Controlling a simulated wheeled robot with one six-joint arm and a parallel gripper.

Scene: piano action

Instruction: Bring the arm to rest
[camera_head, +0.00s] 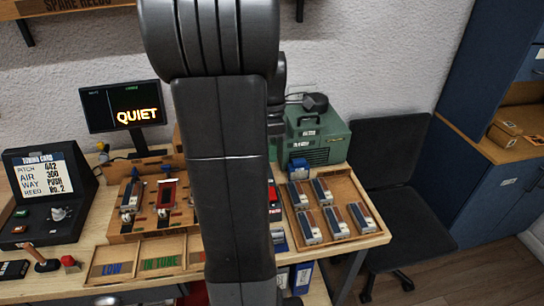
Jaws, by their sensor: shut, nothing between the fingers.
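My arm fills the middle of the head view as a large dark upright column, running from the top edge to the bottom edge. A narrower dark part shows just behind its right side, and I cannot tell what it is. No fingertips of my gripper show. The arm hides the middle of the workbench (97,284) and whatever stands behind it.
A monitor (123,106) reads QUIET. A tuning card box (48,190) stands at left. A wooden tray (348,188) holds several small blocks in front of a green machine (318,138). A black chair (395,180) and blue cabinet (492,205) stand right.

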